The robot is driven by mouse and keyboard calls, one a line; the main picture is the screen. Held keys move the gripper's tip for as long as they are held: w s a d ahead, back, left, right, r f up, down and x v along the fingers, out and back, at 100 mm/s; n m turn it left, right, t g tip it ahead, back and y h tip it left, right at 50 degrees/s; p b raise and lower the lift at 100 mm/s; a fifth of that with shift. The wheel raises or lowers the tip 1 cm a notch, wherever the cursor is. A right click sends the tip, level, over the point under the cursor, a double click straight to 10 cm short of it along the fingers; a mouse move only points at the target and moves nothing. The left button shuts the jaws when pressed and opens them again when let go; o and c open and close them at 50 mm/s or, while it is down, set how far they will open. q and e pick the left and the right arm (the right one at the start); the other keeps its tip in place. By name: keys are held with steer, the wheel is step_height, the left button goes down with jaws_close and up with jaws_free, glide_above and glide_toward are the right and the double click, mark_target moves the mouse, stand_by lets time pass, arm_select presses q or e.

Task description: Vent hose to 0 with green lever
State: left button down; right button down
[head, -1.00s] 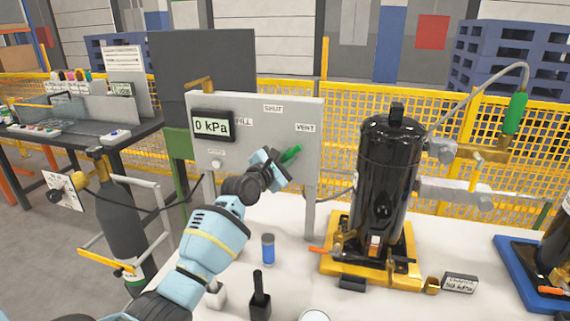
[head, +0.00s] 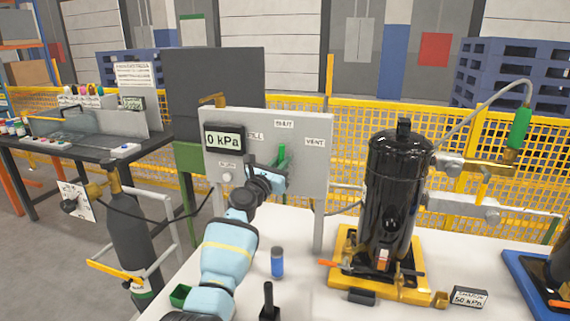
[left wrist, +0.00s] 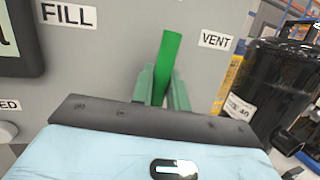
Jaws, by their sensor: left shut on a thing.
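The green lever (head: 282,152) on the grey panel (head: 308,180) stands about upright, pointing toward the SHUT label (head: 284,123). The VENT label (head: 315,142) is to its right. The display (head: 224,139) reads 0 kPa. My left gripper (head: 279,166) is shut on the lever. In the left wrist view the lever (left wrist: 168,55) rises between the two green-tinted fingers. My right gripper is out of view.
A black compressor (head: 393,200) on a yellow base stands right of the panel. A dark gas bottle (head: 125,235) stands left.

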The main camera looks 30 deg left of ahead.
arm_select(q)
steer(key=shift+a+n, duration=0.2)
steer(key=shift+n, duration=0.1)
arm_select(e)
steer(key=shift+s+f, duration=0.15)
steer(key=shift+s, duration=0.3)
arm_select(q)
steer(key=c, duration=1.4)
jaws_free()
steer(key=shift+s+a, duration=0.1)
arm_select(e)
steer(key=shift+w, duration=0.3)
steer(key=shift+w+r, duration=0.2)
